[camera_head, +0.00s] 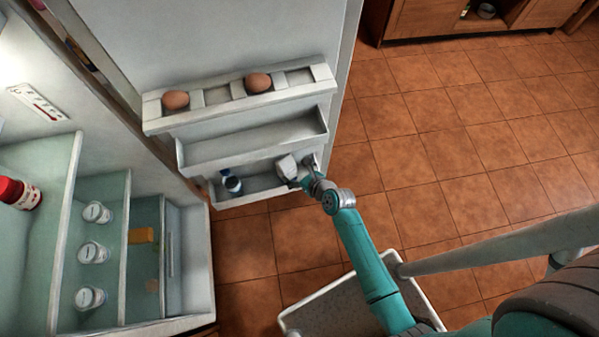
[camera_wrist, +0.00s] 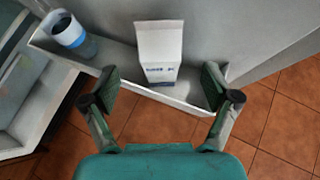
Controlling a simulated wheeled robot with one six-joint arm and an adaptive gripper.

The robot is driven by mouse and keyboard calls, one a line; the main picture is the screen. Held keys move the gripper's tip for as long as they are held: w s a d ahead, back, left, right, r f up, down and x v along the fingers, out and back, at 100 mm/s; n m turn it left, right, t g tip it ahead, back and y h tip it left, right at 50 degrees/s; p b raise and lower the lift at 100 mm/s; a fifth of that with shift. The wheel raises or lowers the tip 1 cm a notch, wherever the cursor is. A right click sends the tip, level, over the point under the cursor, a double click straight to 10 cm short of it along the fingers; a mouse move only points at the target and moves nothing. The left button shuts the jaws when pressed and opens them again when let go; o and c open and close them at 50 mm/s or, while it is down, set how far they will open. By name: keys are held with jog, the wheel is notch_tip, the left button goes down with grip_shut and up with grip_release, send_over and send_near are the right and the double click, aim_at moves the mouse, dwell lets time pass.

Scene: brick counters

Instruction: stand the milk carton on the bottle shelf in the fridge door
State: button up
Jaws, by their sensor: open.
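The milk carton (camera_wrist: 160,52), white with blue print, stands in the bottle shelf (camera_wrist: 113,52) of the open fridge door. In the head view the carton (camera_head: 287,167) is at the right part of the lowest door shelf (camera_head: 258,186), partly hidden by my gripper. My gripper (camera_wrist: 162,92) is open in the wrist view, its fingers spread wide to the left and right of the carton's lower end. The fingers appear apart from the carton. In the head view my gripper (camera_head: 306,171) is at the shelf's right end.
A bottle with a blue band (camera_wrist: 68,36) stands to the left in the same shelf. Above it are an empty door shelf (camera_head: 255,140) and an egg rack (camera_head: 215,97) with two eggs. The fridge interior (camera_head: 120,240) holds several white cups. A white tray (camera_head: 340,300) is below my arm.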

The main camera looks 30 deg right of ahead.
jog(key=shift+s+r, duration=0.35)
jog(key=shift+s, duration=0.2)
jog(key=s+r+n+t+h, duration=0.1)
jog(key=s+r+n, duration=0.3)
jog(key=s+n, duration=0.5)
jog(key=s+r+n+h, duration=0.1)
jog(key=s+r+n, duration=0.4)
jog(key=s, duration=0.7)
jog(key=s+a+r+n+t, duration=0.1)
jog(key=s+r+n, duration=0.5)
jog(key=r+n, duration=0.4)
jog(key=s+r+n+t, duration=0.1)
jog(key=s+r+n, duration=0.6)
jog(key=r+n, duration=0.3)
jog(key=shift+a+t, duration=0.35)
jog(key=shift+t, duration=0.05)
